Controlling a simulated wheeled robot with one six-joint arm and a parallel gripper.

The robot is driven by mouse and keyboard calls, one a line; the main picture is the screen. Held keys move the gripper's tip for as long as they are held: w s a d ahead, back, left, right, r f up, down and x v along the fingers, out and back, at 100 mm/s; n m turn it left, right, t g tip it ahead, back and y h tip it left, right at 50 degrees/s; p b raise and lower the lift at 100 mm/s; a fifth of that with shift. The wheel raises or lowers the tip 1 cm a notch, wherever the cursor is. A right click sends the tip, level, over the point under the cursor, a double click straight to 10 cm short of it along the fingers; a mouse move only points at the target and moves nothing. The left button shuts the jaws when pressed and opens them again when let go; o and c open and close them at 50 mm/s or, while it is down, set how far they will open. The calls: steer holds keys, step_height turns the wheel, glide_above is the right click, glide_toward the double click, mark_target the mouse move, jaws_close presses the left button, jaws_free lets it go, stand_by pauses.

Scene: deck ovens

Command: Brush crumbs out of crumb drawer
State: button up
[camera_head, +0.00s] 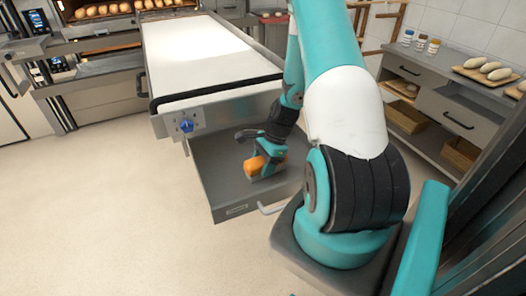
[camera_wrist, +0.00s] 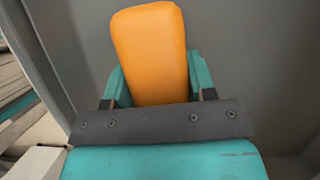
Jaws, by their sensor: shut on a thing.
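The crumb drawer (camera_head: 222,192) is a grey metal drawer, pulled out below the white-topped loader table. Its handle (camera_head: 270,209) is at the front right. My gripper (camera_head: 262,168) is low inside the drawer, shut on an orange block-shaped thing (camera_head: 254,166), which seems to be the brush's handle. In the wrist view the orange handle (camera_wrist: 150,50) stands between the two teal fingers. Bristles are hidden in both views. No crumbs can be made out on the visible drawer floor, and my arm hides its right part.
The white-topped table (camera_head: 200,55) with a black rail (camera_head: 215,91) and a blue knob (camera_head: 186,125) stands over the drawer. Ovens with loaves (camera_head: 105,10) are at the back left. A counter (camera_head: 450,68) with dough trays is at right. The floor at left is clear.

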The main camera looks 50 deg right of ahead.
mark_target(261, 159)
steer(key=shift+w+a+r+p, duration=0.1)
steer(key=shift+r+p, duration=0.25)
steer(key=shift+p, duration=0.15)
step_height(261, 159, up, 3)
steer(key=shift+a+f+p, duration=0.1)
steer(key=shift+f+p, duration=0.05)
steer(key=shift+p, duration=0.55)
steer(key=shift+r+p, duration=2.05)
steer(key=shift+r, duration=0.3)
